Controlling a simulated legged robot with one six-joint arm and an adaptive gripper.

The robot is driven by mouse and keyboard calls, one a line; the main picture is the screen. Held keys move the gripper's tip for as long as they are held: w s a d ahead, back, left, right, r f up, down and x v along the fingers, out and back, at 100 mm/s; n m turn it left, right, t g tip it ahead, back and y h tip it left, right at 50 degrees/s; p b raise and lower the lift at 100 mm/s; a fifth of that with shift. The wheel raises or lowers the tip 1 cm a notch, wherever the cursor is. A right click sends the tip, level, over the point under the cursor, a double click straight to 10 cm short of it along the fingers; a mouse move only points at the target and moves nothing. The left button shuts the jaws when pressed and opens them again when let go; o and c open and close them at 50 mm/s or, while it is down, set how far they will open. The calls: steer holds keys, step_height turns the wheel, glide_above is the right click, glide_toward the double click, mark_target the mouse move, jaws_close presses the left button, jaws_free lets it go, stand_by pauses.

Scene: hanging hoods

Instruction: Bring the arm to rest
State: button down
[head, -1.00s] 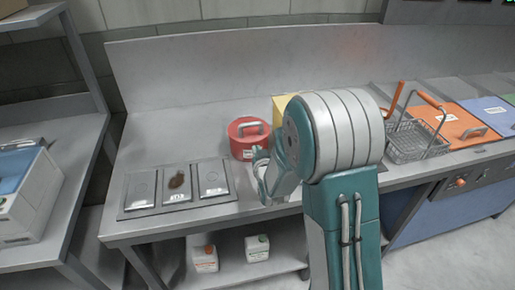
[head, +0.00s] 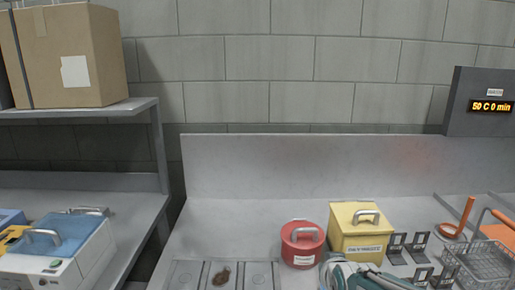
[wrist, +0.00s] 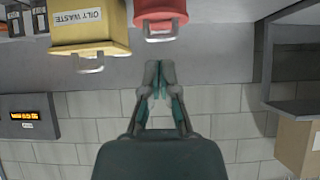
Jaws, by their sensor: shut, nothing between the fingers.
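In the wrist view my gripper (wrist: 159,75) shows with its fingers drawn together at the tips and nothing between them. The picture there is upside down, with the wall below the fingers. In the head view only part of my arm shows at the bottom edge, in front of the yellow box. A red lidded pot (head: 303,246) stands on the steel counter. The yellow box (head: 358,232) with a handle stands beside it; its label reads "OILY WASTE" in the wrist view (wrist: 90,25). My gripper touches neither in the wrist view.
A wire basket (head: 482,262) and an orange-handled tool (head: 457,222) lie at the right. Grey metal holders (head: 407,248) stand beside the yellow box. Flat plates (head: 223,275) lie at the front left. A cardboard box (head: 70,55) sits on a shelf. A display (head: 492,107) reads "50 C 0 min".

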steer(key=s+r+g, duration=0.3)
steer(key=s+g, duration=0.1)
steer(key=s, duration=1.6)
steer(key=shift+s+g, duration=0.3)
steer(key=shift+g, duration=0.1)
